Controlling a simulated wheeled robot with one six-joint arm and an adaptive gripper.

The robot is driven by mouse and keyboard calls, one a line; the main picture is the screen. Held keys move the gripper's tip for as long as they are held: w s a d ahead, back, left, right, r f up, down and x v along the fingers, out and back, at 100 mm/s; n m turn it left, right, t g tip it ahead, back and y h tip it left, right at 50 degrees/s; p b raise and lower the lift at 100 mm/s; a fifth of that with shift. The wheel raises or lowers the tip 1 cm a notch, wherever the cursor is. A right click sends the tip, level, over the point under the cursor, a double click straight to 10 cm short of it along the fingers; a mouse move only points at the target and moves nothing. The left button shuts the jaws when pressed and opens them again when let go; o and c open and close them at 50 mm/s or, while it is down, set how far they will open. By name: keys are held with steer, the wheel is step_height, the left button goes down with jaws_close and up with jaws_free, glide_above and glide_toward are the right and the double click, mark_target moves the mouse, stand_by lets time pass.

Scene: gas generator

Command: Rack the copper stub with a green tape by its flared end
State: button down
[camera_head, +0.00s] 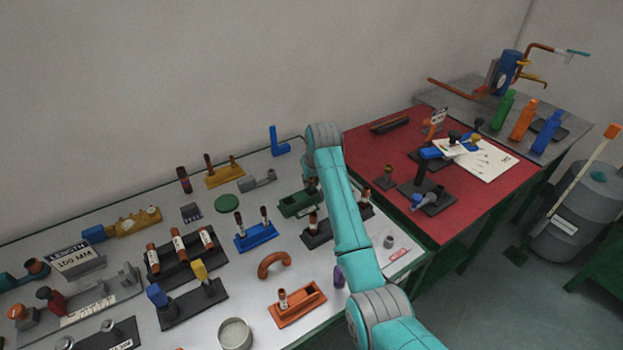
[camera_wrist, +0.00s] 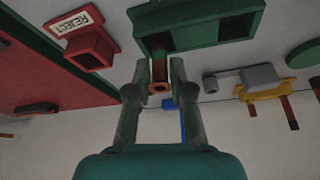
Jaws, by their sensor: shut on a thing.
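My gripper (camera_wrist: 161,76) is shut on a small copper stub (camera_wrist: 160,87), whose ring-like end shows between the fingers in the wrist view. In the head view the green rack (camera_head: 292,206) stands on the grey table beside my arm, which mostly hides the gripper.
Near the green rack are a blue rack with upright stubs (camera_head: 257,240), a yellow rack (camera_head: 226,176) and an orange rack (camera_head: 298,310). A red bin marked REJECT (camera_wrist: 92,50) shows in the wrist view. A blue L-shaped piece (camera_head: 278,147) stands at the back.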

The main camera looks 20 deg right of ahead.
steer(key=shift+f, duration=0.65)
steer(key=c, duration=0.9)
jaws_free()
steer(key=shift+c, duration=0.2)
steer(key=v, duration=1.2)
